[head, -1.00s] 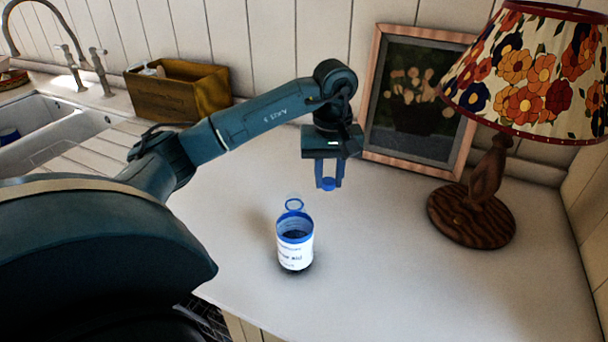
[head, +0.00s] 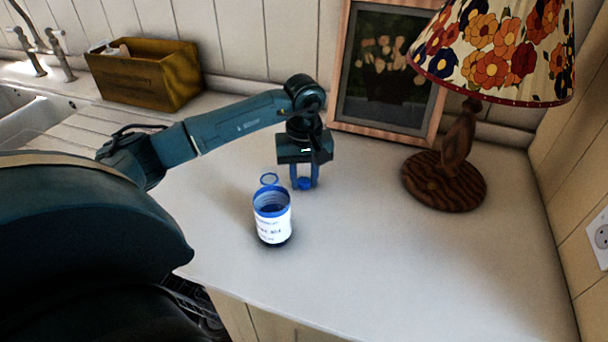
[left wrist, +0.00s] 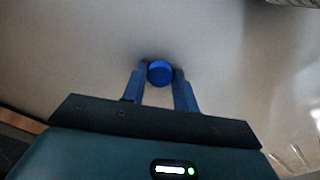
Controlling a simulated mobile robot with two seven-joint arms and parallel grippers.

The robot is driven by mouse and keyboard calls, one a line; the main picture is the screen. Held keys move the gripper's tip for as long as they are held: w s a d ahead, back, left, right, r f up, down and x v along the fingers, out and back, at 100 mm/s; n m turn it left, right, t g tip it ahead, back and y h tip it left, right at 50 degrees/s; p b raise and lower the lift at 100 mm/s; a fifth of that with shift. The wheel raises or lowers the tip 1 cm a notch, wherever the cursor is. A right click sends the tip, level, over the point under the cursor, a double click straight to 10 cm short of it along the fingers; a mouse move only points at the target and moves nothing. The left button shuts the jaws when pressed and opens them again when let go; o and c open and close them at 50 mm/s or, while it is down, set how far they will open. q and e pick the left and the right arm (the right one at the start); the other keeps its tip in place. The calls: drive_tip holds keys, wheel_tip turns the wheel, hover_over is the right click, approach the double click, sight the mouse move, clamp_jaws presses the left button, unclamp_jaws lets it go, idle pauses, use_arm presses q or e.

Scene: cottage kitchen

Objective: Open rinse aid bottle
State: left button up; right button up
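The rinse aid bottle (head: 273,227) stands upright on the white counter, with a white label and a blue neck. Its top is open, and a thin ring-shaped flap (head: 270,179) shows at the back of its rim. My left gripper (head: 304,184) is behind and right of the bottle, pointing down, apart from it. Its blue fingers are closed on a small round blue cap (left wrist: 160,73), close above or at the counter; I cannot tell if they touch. The bottle is not in the left wrist view. My right gripper is not in view.
A lamp (head: 445,180) with a floral shade stands at the right. A framed picture (head: 436,125) leans on the wall behind my left gripper. A wooden box (head: 145,78) and a sink (head: 50,110) are at the left. The counter right of the bottle is clear.

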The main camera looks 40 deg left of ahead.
sight(304, 181)
use_arm(q)
drive_tip(key=o, duration=0.4)
drive_tip(key=shift+c, duration=0.2)
wheel_tip(304, 181, up, 12)
drive_tip(key=b, duration=0.1)
drive_tip(key=shift+r, duration=0.2)
